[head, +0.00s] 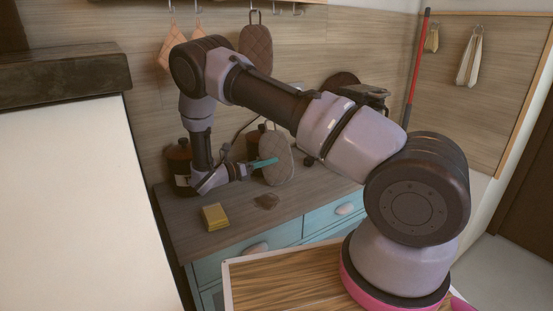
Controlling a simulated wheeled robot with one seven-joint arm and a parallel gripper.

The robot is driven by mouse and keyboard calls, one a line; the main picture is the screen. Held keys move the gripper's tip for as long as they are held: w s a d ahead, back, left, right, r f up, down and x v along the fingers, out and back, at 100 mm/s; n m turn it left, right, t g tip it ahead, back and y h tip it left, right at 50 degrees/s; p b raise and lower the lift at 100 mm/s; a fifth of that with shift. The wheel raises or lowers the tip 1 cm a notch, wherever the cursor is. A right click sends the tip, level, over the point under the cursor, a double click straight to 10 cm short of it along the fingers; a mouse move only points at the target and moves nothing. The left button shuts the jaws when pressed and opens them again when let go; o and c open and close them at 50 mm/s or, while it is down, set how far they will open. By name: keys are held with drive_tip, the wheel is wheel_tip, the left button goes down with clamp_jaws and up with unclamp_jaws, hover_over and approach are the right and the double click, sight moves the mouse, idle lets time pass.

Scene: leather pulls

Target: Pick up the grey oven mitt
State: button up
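The grey oven mitt (281,168) stands upright above the dark counter at the back, its lower edge at or close to the counter top. My gripper (264,163) reaches it from the left. A teal fingertip overlaps the mitt's left side in the picture. I cannot tell whether the fingers are open or shut on the mitt, as the second finger is not clearly visible.
Dark jars (180,165) stand left of my gripper. A brown quilted mitt (256,48) hangs above on the wall.

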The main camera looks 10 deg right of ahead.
clamp_jaws()
wheel_tip(320, 180, up, 10)
idle(0.5)
